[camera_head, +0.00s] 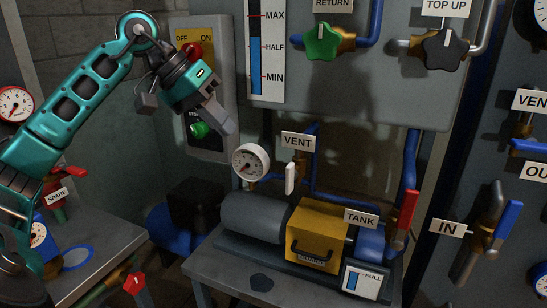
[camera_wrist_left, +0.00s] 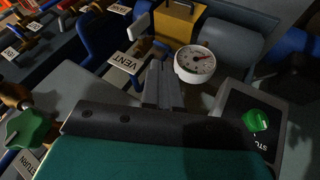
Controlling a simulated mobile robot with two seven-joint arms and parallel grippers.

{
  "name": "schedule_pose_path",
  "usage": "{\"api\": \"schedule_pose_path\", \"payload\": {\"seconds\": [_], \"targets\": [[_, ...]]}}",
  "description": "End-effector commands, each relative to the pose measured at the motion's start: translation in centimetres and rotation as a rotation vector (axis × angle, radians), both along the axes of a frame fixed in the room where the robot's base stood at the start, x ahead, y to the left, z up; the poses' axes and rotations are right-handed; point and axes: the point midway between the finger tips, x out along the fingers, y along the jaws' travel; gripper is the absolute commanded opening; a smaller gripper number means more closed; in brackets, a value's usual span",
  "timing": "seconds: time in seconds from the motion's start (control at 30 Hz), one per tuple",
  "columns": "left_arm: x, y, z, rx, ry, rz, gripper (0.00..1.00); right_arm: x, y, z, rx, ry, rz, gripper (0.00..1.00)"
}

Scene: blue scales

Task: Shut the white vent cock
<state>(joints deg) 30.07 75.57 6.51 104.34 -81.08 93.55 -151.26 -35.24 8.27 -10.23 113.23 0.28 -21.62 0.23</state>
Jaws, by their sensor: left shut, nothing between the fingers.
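The white vent cock (camera_head: 290,178) is a short white lever on a brass body, below the VENT sign (camera_head: 297,141). Its lever stands upright in the head view, beside a blue pipe. The white lever also shows in the left wrist view (camera_wrist_left: 139,26), at the top, beyond the fingertips. My left gripper (camera_head: 226,126) is shut and empty, up and to the left of the vent cock and apart from it. Its closed fingers show in the left wrist view (camera_wrist_left: 164,80), pointing between the VENT sign and the white gauge. My right gripper is not in view.
A white dial gauge (camera_head: 251,162) stands just left of the vent cock. A yellow box (camera_head: 316,234) and grey cylinder lie below it. The switch panel with a green knob (camera_head: 199,130) is close behind my left gripper. A red tank lever (camera_head: 407,209) stands at right.

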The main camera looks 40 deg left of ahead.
Motion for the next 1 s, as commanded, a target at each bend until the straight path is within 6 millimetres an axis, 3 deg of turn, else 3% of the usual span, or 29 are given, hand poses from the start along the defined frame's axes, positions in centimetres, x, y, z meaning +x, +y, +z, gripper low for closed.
{"api": "schedule_pose_path", "payload": {"seconds": [0.17,0.57,0.8,1.0], "targets": [[0.6,-0.3,-1.1,0.018,-0.001,-0.009,0.00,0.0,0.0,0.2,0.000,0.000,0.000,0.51],[4.5,-3.5,-7.7,0.011,-0.001,-0.010,0.00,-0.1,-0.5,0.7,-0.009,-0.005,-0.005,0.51],[5.4,-6.6,-7.7,0.013,-0.003,-0.009,0.00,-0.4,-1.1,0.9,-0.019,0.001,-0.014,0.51],[5.6,-7.4,-7.8,0.014,-0.003,-0.007,0.00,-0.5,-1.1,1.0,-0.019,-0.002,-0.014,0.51]]}}
